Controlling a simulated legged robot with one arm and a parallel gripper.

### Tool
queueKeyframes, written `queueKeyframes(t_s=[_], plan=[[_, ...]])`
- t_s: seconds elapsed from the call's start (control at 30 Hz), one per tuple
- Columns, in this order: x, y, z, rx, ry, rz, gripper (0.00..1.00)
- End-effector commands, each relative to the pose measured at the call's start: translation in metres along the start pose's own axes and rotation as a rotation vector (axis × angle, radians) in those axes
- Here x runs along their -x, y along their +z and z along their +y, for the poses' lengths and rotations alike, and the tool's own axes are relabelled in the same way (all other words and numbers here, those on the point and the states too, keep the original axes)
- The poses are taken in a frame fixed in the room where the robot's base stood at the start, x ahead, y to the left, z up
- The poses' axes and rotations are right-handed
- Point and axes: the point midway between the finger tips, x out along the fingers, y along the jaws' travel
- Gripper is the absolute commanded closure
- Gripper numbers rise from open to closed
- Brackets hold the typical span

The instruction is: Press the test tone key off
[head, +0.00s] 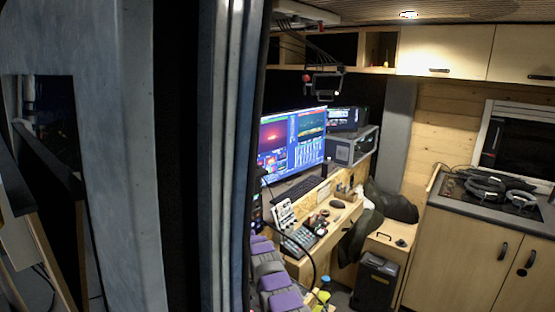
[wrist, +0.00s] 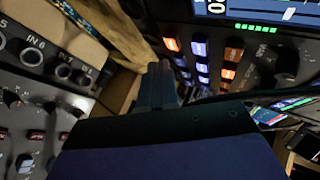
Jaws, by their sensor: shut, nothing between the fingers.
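A dark control panel with rows of lit orange and blue keys (wrist: 200,58) is at the upper middle of the wrist view. I cannot read which key is the test tone key. My gripper (wrist: 160,80) is shut and empty, its dark fingers pointing toward the gap left of the lit keys. I cannot tell whether the fingertips touch anything. In the head view a small desk panel with keys (head: 300,238) sits on the desk front. My purple and grey arm reaches up beside the desk there; my gripper cannot be made out in that view.
A grey panel with knobs and an "IN 6" label (wrist: 50,60) stands close on the left. A black cable (wrist: 240,97) crosses at right. A door frame (head: 120,150) fills the head view's left.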

Motion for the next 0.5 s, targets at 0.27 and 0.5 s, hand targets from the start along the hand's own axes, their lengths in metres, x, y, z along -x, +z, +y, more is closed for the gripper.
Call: queueKeyframes(t_s=[0.27,0.5], plan=[[0.0053,0.0051,-0.0008,0.002,0.001,-0.002,1.00],[0.0049,0.0029,0.0015,-0.001,0.000,-0.002,1.00]])
